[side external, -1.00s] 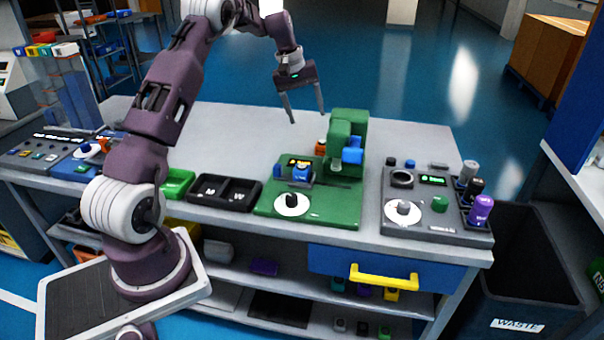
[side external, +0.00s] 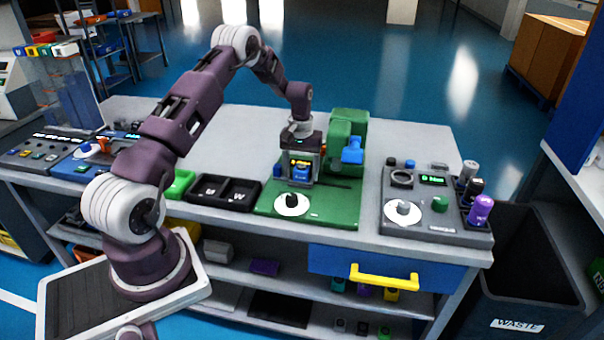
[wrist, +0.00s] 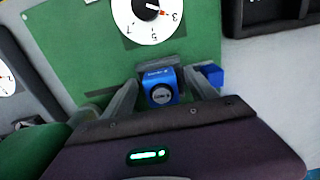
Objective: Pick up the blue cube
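The blue cube (side external: 301,171) sits on the green machine, in front of its tall green column. In the wrist view the blue cube (wrist: 160,88) has a round grey mark on its face and stands between my two fingers. My gripper (side external: 303,178) is lowered over it, pointing down. In the wrist view my gripper (wrist: 163,95) is open, with one finger on each side of the cube and small gaps seeming to show. The fingertips' exact depth against the cube is hard to tell.
The green machine's base (side external: 340,209) carries a white dial (side external: 292,205). Its column (side external: 347,128) with a blue part (side external: 352,153) rises close right of my gripper. A black tray (side external: 228,192) is left, a grey dial station (side external: 440,222) right. The table behind is clear.

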